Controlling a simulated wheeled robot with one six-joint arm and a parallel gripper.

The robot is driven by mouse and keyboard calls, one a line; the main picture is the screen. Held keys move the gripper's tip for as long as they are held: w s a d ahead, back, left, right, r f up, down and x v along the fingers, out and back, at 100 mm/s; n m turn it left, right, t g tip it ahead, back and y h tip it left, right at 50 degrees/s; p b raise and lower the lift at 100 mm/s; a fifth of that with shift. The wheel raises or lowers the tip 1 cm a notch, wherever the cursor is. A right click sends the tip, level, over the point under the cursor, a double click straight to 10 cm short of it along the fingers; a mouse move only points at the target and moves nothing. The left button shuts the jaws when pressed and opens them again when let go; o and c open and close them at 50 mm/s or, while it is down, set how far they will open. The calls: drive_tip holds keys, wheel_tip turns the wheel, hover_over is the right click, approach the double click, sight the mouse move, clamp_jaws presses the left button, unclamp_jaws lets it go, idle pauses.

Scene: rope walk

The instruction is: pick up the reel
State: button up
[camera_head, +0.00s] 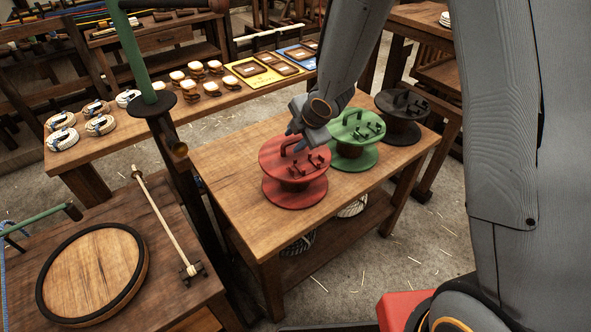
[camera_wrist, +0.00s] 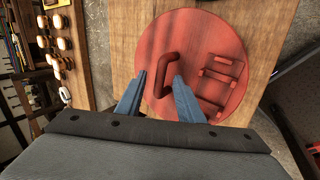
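A red reel (camera_head: 294,190) stands upright on the wooden table, with a loop handle and small pegs on its top disc. The same red reel (camera_wrist: 205,40) fills the middle of the wrist view. A green reel (camera_head: 352,154) and a black reel (camera_head: 402,132) stand in a row behind it to the right. My gripper (camera_head: 294,130) is over the red reel. In the wrist view my gripper (camera_wrist: 160,76) is open, its blue fingertips on either side of the red handle (camera_wrist: 166,72). I cannot tell whether the tips are down around the handle or just above it.
A green post (camera_head: 138,55) on a dark stand rises left of the reel table. A round board (camera_head: 92,273) lies on the front left bench. Rope coils (camera_head: 62,138) and small blocks sit on the bench behind. The table's front left top is bare.

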clamp_jaws()
drive_tip(key=shift+w+r, duration=0.1)
idle(1.2)
